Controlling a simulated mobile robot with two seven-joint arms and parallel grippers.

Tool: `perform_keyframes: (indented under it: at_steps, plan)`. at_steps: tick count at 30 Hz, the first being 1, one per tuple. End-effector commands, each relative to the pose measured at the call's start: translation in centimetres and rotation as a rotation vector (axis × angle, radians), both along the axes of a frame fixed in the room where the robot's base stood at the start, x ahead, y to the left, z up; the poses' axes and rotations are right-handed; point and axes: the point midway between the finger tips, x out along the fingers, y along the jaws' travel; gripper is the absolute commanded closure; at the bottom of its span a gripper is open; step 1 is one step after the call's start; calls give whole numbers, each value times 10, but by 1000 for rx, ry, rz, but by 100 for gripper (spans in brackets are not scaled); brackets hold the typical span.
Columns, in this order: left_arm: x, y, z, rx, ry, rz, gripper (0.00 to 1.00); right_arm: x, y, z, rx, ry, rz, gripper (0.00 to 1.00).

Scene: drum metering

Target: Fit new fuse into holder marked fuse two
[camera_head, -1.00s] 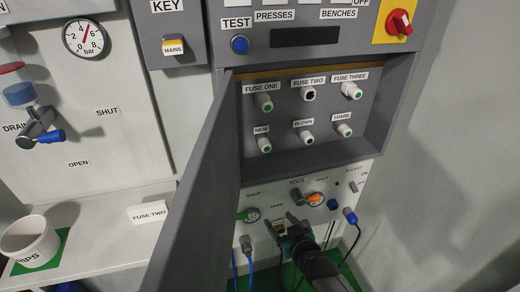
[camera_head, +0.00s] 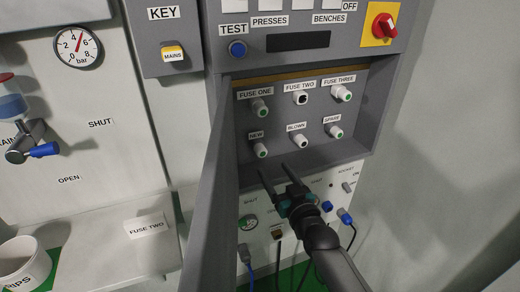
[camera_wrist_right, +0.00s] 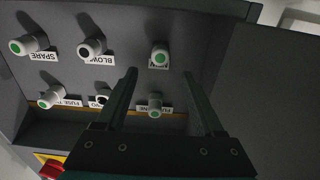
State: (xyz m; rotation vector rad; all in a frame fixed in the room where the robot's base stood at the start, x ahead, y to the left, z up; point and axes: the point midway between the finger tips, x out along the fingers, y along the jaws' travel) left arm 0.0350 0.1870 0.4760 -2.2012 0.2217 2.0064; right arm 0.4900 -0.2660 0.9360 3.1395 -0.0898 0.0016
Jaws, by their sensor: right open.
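The new fuse (camera_head: 261,150) is white with a green end and sits at the label NEW, lower left in the open fuse box. In the right wrist view it (camera_wrist_right: 160,55) shows upside down, in line with the gap between my fingers. The fuse two holder (camera_head: 300,97), top row middle, has a white rim and dark centre; I cannot tell whether it is empty. In the wrist view a finger partly hides it. My right gripper (camera_head: 275,172) is open and empty, below and in front of the box's lower row. My left gripper is out of view.
Fuse one (camera_head: 259,107) and fuse three (camera_head: 342,93) flank the fuse two holder. A dark-ended blown fuse (camera_head: 302,141) and a spare (camera_head: 336,131) share the lower row. The open door (camera_head: 205,190) stands close on the left. A white pot (camera_head: 22,262) is far left.

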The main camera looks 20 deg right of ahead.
Motion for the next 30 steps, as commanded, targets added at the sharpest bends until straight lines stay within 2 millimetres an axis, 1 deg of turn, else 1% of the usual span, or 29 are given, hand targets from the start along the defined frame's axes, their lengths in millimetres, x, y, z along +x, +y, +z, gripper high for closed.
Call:
perform_keyframes:
  at_steps: [5, 11, 15, 18, 23, 27, 30]
  plan:
    - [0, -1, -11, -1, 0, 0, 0, 18, -1, -2, 3, -3, -2, 30]
    - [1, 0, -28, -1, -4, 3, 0, 48, -3, -3, 3, -3, -1, 30]
    - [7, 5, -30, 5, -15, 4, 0, 66, -4, -1, 1, -1, 0, 30]
    - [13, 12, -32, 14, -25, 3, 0, 76, -4, -1, 1, 0, 0, 30]
    - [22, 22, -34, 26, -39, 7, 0, 85, -5, -1, 1, 1, 0, 30]
    - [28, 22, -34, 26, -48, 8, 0, 87, -5, -1, 1, 1, 0, 30]
    - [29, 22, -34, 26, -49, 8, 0, 87, -5, 0, 1, 1, 0, 30]
